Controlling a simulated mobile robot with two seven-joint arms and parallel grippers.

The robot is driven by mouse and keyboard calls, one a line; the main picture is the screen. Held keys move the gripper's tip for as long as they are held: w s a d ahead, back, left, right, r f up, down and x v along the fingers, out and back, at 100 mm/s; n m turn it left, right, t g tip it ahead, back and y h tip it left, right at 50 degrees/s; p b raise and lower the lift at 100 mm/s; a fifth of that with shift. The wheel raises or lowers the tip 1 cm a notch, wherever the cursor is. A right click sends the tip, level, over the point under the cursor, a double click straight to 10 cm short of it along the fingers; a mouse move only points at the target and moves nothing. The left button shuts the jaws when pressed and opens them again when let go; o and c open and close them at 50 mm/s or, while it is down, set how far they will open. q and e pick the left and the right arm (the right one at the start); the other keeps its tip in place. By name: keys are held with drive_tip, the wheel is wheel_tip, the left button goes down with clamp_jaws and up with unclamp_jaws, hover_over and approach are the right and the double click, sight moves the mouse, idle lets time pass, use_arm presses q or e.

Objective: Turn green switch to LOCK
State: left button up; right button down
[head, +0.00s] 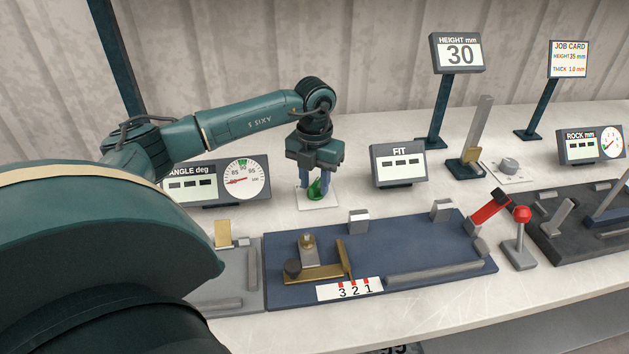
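The green switch (315,193) stands on a small white plate (318,204) on the bench, behind the blue fixture. My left gripper (317,186) points straight down over it, with its two fingers at the switch, one to each side. The fingers hide part of the switch, and I cannot tell whether they touch or grip it. Its lettering and the direction it points cannot be read. My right gripper is not in view.
The angle gauge (217,182) stands to the left of the switch and the FIT display (399,164) to the right. The blue fixture (420,241) lies in front. A red-knobbed lever (521,215) and a height sign (457,53) stand farther right.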

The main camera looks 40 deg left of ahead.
sight(315, 184)
use_arm(q)
wheel_tip(315, 184, up, 13)
drive_tip(key=shift+b, duration=0.35)
drive_tip(key=shift+f, duration=0.15)
idle(0.3)
